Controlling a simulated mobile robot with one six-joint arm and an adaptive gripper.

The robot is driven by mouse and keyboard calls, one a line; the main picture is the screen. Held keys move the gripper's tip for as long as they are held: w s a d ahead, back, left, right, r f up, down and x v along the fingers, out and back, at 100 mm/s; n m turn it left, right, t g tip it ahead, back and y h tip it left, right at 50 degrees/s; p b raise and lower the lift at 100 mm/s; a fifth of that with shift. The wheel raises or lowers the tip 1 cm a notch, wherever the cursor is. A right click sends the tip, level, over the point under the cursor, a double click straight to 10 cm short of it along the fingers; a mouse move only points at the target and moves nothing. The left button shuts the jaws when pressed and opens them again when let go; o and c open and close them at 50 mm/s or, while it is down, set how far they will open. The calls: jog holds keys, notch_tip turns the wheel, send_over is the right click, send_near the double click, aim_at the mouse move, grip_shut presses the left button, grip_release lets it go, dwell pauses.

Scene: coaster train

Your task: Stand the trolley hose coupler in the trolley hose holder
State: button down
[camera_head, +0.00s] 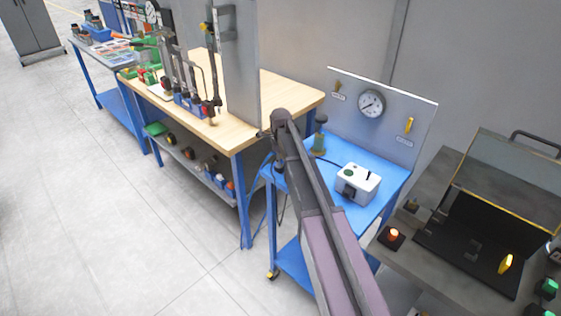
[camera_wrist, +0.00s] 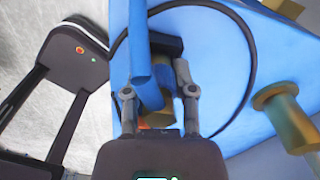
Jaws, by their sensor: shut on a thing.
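My gripper (camera_wrist: 160,78) is shut in the wrist view. Between its fingers are a dark block (camera_wrist: 168,44) and a brass-coloured piece (camera_wrist: 164,108), which look like the trolley hose coupler; the fingers and a blue bar partly hide them. A thin black hose (camera_wrist: 254,75) loops around the gripper. A flanged brass-coloured cylinder (camera_wrist: 292,122) stands to the right, apart from the gripper; it may be the trolley hose holder. In the head view, an olive post (camera_head: 319,145) stands on the blue trolley (camera_head: 325,179), and my gripper (camera_head: 278,163) is left of it, at the trolley's left edge, mostly hidden.
A white box (camera_head: 357,184) stands on the trolley, in front of a grey panel with a gauge (camera_head: 371,103). A wooden workbench (camera_head: 270,95) is close on the left. A grey bench with an open black case (camera_head: 480,235) is on the right. The floor at left is clear.

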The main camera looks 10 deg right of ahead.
jog(key=shift+f+b, duration=0.35)
jog(key=shift+r+p, duration=0.45)
dwell(0.4)
jog(key=shift+r+p, duration=0.7)
jog(key=shift+r, duration=0.25)
jog(key=shift+f+b, duration=1.15)
jog(key=shift+f, duration=0.3)
dwell(2.1)
jog(key=shift+r, duration=0.2)
jog(key=shift+r+p, duration=1.05)
jog(key=shift+p, duration=0.15)
jog(key=shift+r+p, duration=0.25)
jog(key=shift+p, duration=0.05)
dwell(0.5)
